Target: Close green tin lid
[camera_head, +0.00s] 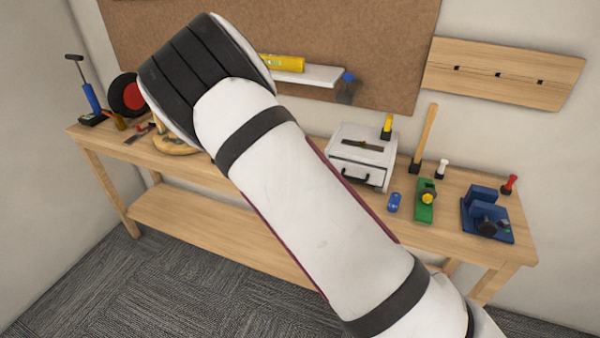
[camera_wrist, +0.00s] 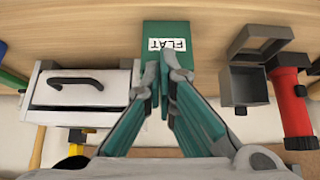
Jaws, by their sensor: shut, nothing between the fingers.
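The green tin (camera_wrist: 180,28) shows at the top middle of the wrist view, with a white label reading FLAT. My gripper (camera_wrist: 160,70) is shut and empty, its fingertips close together at the tin's lower edge and overlapping the label in the picture. I cannot tell whether the fingertips touch the tin. The fingers hide part of the tin, and how far its lid is open is not clear. In the head view my arm covers the middle of the workbench, and neither the tin nor my fingers can be made out there.
A white drawer box (camera_wrist: 82,92) stands left of the tin in the wrist view. A grey box with its lid raised (camera_wrist: 245,88) and a red flashlight (camera_wrist: 291,105) are to the right. In the head view, the wooden workbench (camera_head: 210,235) also carries a blue vise (camera_head: 487,215) and a mallet (camera_head: 425,140).

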